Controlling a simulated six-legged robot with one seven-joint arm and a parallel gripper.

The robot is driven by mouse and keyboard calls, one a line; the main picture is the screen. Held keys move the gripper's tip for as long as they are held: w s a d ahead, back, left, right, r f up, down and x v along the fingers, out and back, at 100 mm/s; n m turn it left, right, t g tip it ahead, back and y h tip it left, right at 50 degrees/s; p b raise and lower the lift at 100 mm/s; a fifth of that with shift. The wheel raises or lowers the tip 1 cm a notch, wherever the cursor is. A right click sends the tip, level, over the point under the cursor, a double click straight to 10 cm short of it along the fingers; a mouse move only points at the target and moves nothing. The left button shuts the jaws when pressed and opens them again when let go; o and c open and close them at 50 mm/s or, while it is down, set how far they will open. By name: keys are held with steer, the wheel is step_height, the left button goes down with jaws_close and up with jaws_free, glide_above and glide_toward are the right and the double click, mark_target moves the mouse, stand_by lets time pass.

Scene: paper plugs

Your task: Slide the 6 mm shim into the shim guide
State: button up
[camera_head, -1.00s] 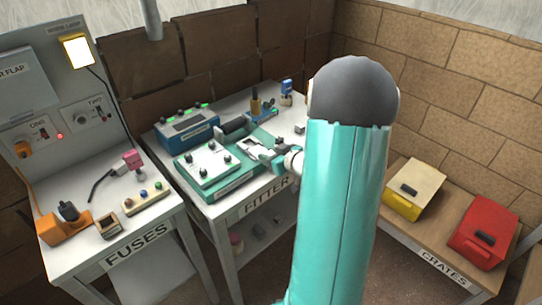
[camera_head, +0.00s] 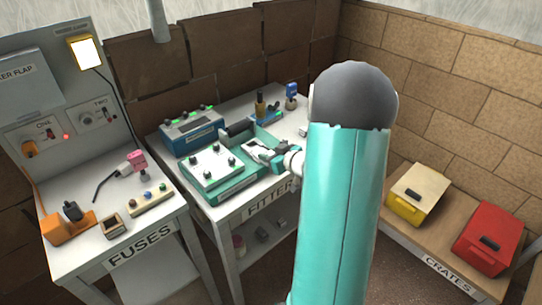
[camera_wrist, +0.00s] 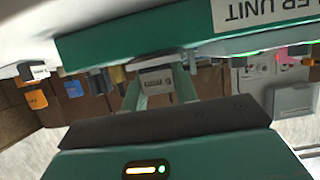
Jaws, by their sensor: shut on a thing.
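My gripper (camera_wrist: 158,84) is shut on a small grey block with dark markings (camera_wrist: 157,77), which I take to be the 6 mm shim. In the head view my gripper (camera_head: 267,154) is at the right part of a teal unit (camera_head: 238,184) on the FITTER bench. A pale plate with a dark opening (camera_head: 254,145) lies just left of the fingertips; I cannot tell whether it is the shim guide. The shim is too small to make out there. In the wrist view the unit's teal side (camera_wrist: 130,38) is close to the fingertips, and contact is unclear.
A blue box with green lights (camera_head: 192,131) stands behind the unit, and a dark roller (camera_head: 238,131) is close to the gripper. Blue and black holders (camera_head: 267,112) stand at the back. The FUSES bench (camera_head: 140,256) is left, and crates (camera_head: 418,192) are right.

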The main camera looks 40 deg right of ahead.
steer(key=shift+w, duration=0.95)
steer(key=o, duration=1.1)
steer(key=shift+c, duration=0.2)
steer(key=shift+s, duration=2.8)
steer(key=v, duration=1.3)
steer(key=shift+s+r, duration=0.2)
steer(key=shift+s, duration=0.1)
